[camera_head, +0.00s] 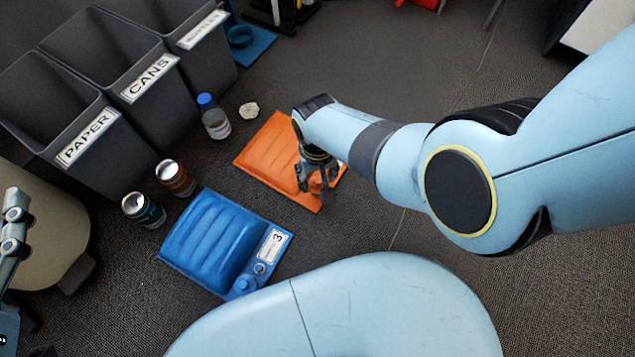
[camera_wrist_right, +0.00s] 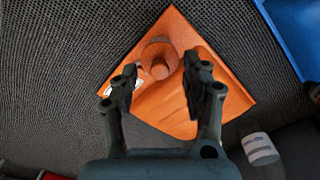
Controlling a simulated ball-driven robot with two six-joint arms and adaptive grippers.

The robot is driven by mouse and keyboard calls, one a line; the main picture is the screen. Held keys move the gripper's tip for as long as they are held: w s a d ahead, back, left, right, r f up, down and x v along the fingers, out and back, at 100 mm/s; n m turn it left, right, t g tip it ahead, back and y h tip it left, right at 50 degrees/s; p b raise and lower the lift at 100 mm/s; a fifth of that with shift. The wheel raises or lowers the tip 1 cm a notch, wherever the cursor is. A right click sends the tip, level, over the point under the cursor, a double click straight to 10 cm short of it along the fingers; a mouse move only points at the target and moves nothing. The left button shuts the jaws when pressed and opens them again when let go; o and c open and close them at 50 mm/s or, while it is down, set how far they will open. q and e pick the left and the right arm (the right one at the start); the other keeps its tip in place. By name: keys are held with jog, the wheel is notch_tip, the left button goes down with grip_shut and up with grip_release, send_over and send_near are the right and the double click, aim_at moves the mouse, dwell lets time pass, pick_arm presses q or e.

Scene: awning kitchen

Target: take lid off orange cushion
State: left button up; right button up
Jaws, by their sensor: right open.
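The orange cushion (camera_head: 263,150) lies flat on the dark floor, partly hidden by my right arm. Its round orange lid (camera_head: 315,184) is at the near right end of the cushion; in the right wrist view the lid (camera_wrist_right: 160,52) stands on the cushion (camera_wrist_right: 172,110). My right gripper (camera_head: 316,186) is over that end. In the right wrist view the right gripper (camera_wrist_right: 160,68) is open, its fingers on either side of the lid's line of sight. I cannot tell whether they touch it. Part of my left gripper (camera_head: 14,225) shows at the left edge; its fingertips are unclear.
A blue cushion (camera_head: 208,238) marked 3 lies nearby. Two cans, green (camera_head: 143,209) and red-brown (camera_head: 175,178), stand beside it. A blue-capped bottle (camera_head: 214,118) and a crumpled pale piece (camera_head: 249,110) are behind. Grey bins (camera_head: 112,103) stand back left.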

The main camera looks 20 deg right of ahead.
jog(key=shift+f+b, duration=0.5)
jog(key=shift+f, duration=0.2)
pick_arm(q)
jog(key=w+r+m+t+h, duration=0.1)
jog(key=w+r+t, duration=0.2)
jog(key=r, duration=0.5)
jog(key=shift+d+t, duration=0.3)
jog(key=shift+d, duration=0.15)
pick_arm(e)
jog(key=c, duration=0.9)
